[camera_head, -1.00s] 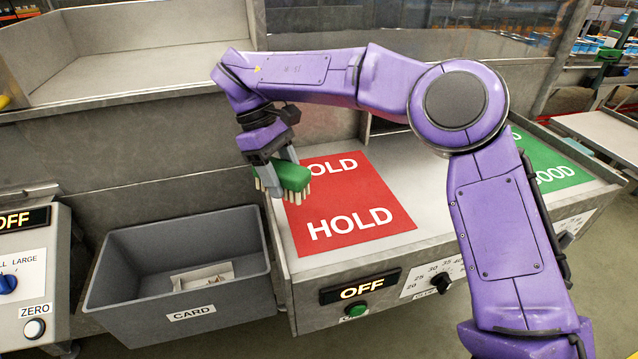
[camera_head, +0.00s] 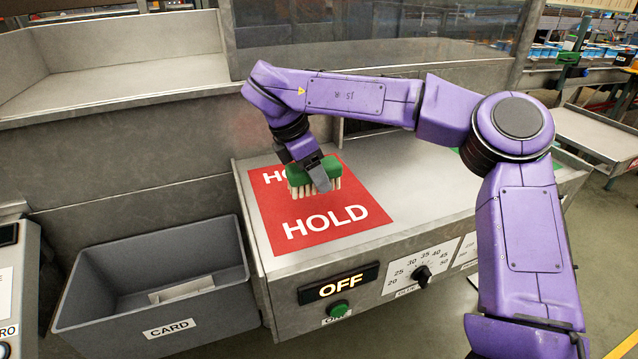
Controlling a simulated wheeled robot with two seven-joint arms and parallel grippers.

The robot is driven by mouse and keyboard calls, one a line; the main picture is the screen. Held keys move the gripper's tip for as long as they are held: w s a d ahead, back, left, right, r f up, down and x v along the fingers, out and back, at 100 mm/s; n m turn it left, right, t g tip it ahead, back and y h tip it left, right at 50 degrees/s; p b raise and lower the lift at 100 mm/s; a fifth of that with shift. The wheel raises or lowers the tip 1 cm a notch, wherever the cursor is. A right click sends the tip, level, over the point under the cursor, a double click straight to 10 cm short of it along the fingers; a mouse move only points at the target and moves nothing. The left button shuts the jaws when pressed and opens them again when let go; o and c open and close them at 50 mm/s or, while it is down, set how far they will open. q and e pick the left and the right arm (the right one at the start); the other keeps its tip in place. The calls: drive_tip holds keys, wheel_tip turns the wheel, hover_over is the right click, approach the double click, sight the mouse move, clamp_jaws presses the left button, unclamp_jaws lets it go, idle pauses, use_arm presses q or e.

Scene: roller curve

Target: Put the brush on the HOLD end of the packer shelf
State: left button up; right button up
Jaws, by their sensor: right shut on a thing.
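The brush (camera_head: 299,178) has a green back and pale bristles pointing down. My right gripper (camera_head: 319,180) is shut on it and holds it over the red HOLD mat (camera_head: 330,222) on the left end of the packer shelf (camera_head: 416,207). The brush covers part of the upper HOLD word. I cannot tell whether the bristles touch the mat. The green end of the shelf is mostly hidden behind my right arm. My left gripper is not in view.
A grey CARD bin (camera_head: 150,285) with a pale piece inside stands left of the shelf. A panel with a lit OFF sign (camera_head: 338,285), green button and dial is on the shelf's front. A metal wall rises behind. The shelf's middle is clear.

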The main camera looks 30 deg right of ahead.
drive_tip(key=f, duration=0.1)
drive_tip(key=f+p, duration=0.1)
drive_tip(key=w+d+f, duration=0.1)
drive_tip(key=f, duration=0.1)
drive_tip(key=shift+s+f, duration=0.2)
drive_tip(key=shift+f, duration=0.15)
drive_tip(key=shift+f, duration=0.15)
drive_tip(key=o, duration=0.9)
drive_tip(key=shift+o, duration=0.2)
drive_tip(key=b+v, duration=0.1)
drive_tip(key=v, duration=1.1)
drive_tip(key=shift+r, duration=0.2)
